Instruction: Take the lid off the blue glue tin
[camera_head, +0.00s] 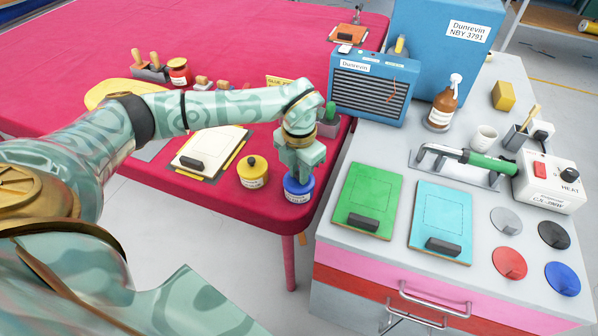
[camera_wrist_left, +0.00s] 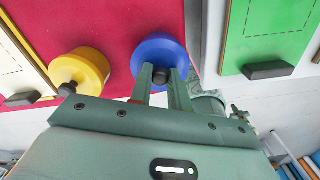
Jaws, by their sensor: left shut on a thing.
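The blue glue tin (camera_head: 298,195) stands at the front right corner of the red table (camera_head: 240,212), with a pale label on its side. My left gripper (camera_head: 299,174) points down over it and is shut on the dark knob of its blue lid. In the left wrist view the blue lid (camera_wrist_left: 158,50) fills the space beyond my left gripper (camera_wrist_left: 161,76), with the knob between the fingers. The lid appears to sit on the tin; the gripper hides part of it. My right gripper is in neither view.
A yellow tin (camera_head: 252,174) with a black knob stands just left of the blue one. A clipboard (camera_head: 209,150) lies behind it. A grey bench (camera_head: 395,160) with green (camera_head: 368,196) and light-blue boards (camera_head: 442,215) stands to the right, across a narrow gap.

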